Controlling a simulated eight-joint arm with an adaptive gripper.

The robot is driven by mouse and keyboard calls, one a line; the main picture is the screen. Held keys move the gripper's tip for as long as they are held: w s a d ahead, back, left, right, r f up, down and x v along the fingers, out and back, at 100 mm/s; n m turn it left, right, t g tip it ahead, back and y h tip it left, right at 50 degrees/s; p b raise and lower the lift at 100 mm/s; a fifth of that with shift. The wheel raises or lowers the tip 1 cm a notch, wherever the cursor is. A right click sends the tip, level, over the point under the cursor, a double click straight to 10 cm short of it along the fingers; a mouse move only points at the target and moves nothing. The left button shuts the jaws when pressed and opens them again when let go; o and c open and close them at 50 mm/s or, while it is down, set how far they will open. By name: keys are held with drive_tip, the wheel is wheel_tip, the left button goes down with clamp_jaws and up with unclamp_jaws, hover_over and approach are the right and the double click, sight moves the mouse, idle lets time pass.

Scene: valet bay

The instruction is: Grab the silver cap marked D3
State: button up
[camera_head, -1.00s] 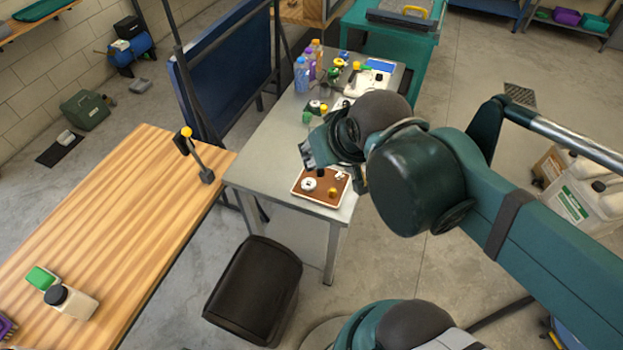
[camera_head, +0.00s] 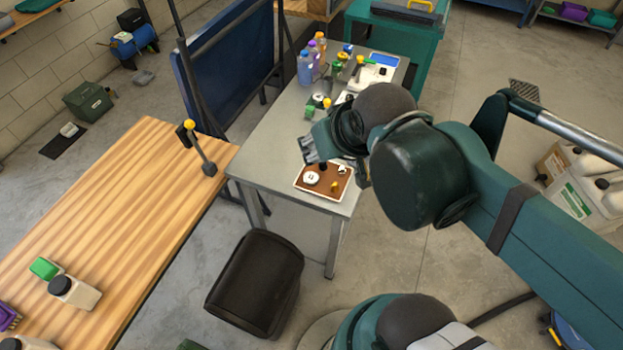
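A brown tray with a pale rim (camera_head: 323,198) lies at the near end of the grey metal table. A pale, silver-white round cap with a dark centre (camera_head: 311,178) lies on its left side; its marking is too small to read. A smaller pale piece (camera_head: 343,169) lies at the tray's right, and a yellow one (camera_head: 333,187) near its front. Another pale round piece (camera_head: 318,99) lies farther up the table. My gripper (camera_head: 309,152) hangs above the tray's far left edge, just beyond the pale cap. Its fingertips are small and partly hidden, so its opening and contents are unclear.
Several bottles (camera_head: 304,69) stand at the table's far left edge, with small green and yellow items near them. A wooden bench (camera_head: 130,215) is at left, a black bin (camera_head: 255,285) in front. The table is bare left of the tray.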

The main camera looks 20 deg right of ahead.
drive_tip(key=shift+w, duration=0.1)
drive_tip(key=n+g+b, duration=0.1)
drive_tip(key=n+g, duration=0.6)
drive_tip(key=n, duration=1.8)
hover_over(311, 177)
drive_tip(key=shift+f, duration=11.2)
drive_tip(key=shift+f, duration=0.1)
drive_tip(key=shift+f+b, duration=0.45)
drive_tip(key=shift+f, duration=0.75)
drive_tip(key=shift+f, duration=0.1)
